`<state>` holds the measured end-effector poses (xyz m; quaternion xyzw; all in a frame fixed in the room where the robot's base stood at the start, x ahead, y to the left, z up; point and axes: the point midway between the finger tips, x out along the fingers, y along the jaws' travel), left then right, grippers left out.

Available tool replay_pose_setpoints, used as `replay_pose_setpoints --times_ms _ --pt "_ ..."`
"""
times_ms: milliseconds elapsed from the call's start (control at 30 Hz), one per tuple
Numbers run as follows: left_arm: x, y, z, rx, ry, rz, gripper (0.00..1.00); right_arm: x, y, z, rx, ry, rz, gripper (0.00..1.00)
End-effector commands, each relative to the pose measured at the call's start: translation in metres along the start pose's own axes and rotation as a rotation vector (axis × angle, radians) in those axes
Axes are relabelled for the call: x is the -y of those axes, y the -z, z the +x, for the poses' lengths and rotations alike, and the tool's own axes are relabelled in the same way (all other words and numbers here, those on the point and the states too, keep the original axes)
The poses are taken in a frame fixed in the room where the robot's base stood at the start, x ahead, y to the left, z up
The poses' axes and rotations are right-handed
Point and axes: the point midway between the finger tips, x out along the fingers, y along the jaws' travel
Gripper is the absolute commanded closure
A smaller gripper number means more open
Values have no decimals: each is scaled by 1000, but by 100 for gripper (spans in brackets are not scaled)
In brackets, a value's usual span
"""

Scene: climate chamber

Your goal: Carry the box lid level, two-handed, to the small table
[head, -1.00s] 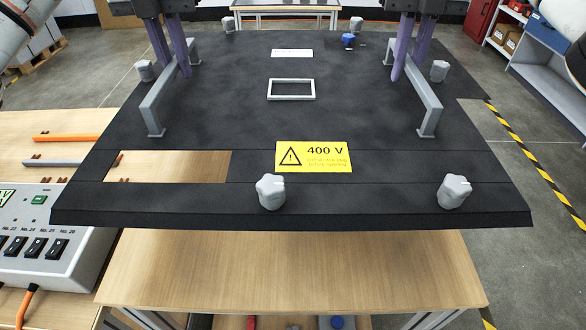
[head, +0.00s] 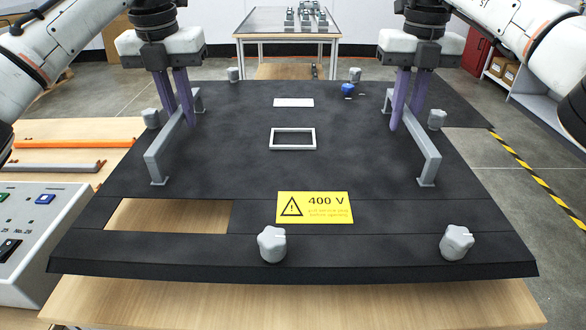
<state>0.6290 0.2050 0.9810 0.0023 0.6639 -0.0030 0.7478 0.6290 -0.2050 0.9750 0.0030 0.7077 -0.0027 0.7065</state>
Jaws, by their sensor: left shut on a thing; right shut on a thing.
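The box lid (head: 230,165) is a wide dark panel with a yellow 400 V label, grey knobs, a white frame and a rectangular cut-out. It looks about level above a wooden table. My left gripper (head: 181,112) is shut on the left grey handle (head: 160,158), and my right gripper (head: 405,110) is shut on the right grey handle (head: 428,160). The purple fingers of both come down at the far part of each handle. A table (head: 250,20) with a grey top stands beyond the lid; I cannot tell whether it is the small table.
The wooden table (head: 290,303) lies under the lid's near edge. A control box (head: 30,240) with switches and orange and grey bars (head: 75,144) are at left. A blue-grey shelf (head: 540,95) stands at right. Grey floor and yellow-black tape (head: 540,190) are right of the lid.

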Motion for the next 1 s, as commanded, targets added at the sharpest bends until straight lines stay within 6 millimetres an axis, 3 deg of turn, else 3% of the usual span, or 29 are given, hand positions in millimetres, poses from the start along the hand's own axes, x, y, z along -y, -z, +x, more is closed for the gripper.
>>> replay_pose_setpoints --times_ms 433,1000 --pt "-3 0 2 3 -4 -6 100 3 0 2 2 3 5 100" --pt "-3 3 33 3 -4 -6 100 3 0 33 2 4 5 100"
